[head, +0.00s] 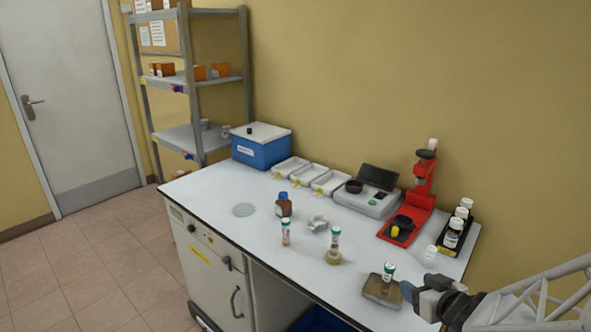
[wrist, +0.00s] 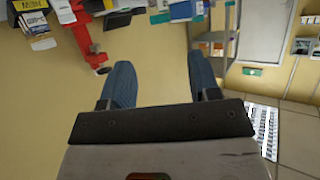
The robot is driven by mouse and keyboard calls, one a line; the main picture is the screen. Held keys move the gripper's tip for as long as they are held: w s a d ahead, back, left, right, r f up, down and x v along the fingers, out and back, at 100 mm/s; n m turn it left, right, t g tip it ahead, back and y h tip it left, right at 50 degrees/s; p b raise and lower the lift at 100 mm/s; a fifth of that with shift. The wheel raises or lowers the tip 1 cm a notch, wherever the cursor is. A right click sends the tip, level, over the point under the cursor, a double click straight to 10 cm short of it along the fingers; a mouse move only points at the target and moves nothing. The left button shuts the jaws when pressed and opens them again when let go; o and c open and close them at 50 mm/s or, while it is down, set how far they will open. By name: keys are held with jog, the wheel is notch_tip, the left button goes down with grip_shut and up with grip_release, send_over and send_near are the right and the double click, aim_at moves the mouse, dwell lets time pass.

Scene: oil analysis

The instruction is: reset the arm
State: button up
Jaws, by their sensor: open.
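My gripper (head: 408,293) is at the lower right in the head view, by the front right part of the bench and just right of a green-capped vial on a small tan tray. In the wrist view my gripper (wrist: 163,84) shows two blue fingers spread wide apart with nothing between them. The wrist view looks past the fingers at the yellow wall. My arm comes in from the right edge of the head view.
Near the gripper, a green-capped vial (head: 388,271) stands on a tan tray (head: 371,291). A red press (head: 424,187), a black rack (head: 447,243) of white-capped bottles and a brown bottle (head: 284,207) stand on the white bench (head: 215,187). The bench's left end is mostly clear.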

jog(key=shift+w, duration=0.1)
dwell(0.4)
notch_tip(320, 180, up, 6)
jog(key=m+g+h, duration=0.2)
jog(key=g+h, duration=0.1)
jog(key=h, duration=0.2)
jog(key=s+a+r+g+y, duration=0.1)
jog(key=s+a+r+g, duration=0.2)
jog(key=s+a, duration=0.3)
jog(key=s+a+r+g+y, duration=0.1)
jog(key=s+a+r+g, duration=0.2)
jog(key=s+a, duration=0.4)
jog(key=shift+r+g, duration=0.25)
jog(key=shift+g, duration=0.65)
